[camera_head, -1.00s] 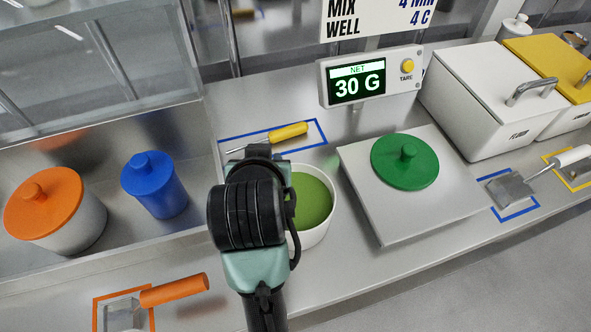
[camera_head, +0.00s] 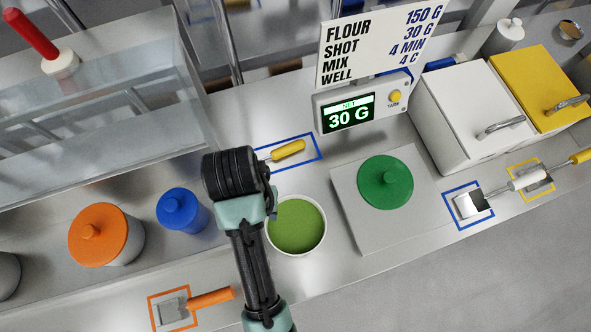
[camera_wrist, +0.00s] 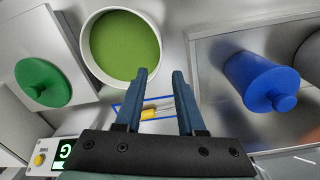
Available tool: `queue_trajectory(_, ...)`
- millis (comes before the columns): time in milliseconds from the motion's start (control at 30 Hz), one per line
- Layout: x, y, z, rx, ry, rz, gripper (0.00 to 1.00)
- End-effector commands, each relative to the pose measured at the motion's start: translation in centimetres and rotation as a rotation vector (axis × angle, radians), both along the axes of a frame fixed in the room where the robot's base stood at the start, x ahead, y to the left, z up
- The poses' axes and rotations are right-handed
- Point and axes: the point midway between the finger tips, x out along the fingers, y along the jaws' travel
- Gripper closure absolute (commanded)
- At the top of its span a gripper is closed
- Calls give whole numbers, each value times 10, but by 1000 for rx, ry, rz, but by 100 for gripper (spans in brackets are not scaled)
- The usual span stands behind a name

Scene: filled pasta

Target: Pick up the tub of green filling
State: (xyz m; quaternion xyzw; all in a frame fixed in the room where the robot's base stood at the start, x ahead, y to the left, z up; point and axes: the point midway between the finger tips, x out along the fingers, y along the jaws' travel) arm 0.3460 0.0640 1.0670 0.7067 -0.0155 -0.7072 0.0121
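The tub of green filling (camera_head: 296,225) is a white round tub, open at the top, standing on the steel counter just right of my arm in the head view. Its green contents also show at the top of the wrist view (camera_wrist: 125,45). The green lid (camera_head: 385,182) lies on the scale plate to the right of the tub. In the wrist view my gripper (camera_wrist: 158,82) has its two blue fingers apart with nothing between them. The fingertips appear close to the tub's near rim; I cannot tell whether they touch it. In the head view my wrist hides the fingers.
The scale display (camera_head: 349,115) reads 30 G. A yellow-handled tool (camera_head: 288,150) lies in a blue outline behind the tub. A blue-lidded container (camera_head: 181,211) and an orange-lidded one (camera_head: 105,235) stand left.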

Motion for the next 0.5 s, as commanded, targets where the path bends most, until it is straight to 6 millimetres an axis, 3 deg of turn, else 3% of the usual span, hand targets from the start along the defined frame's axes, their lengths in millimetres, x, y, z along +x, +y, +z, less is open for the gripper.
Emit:
queue_trajectory(300,-3,-3,-52,-2,10,-2,62)
queue_trajectory(500,-2,-3,-74,-1,5,0,62)
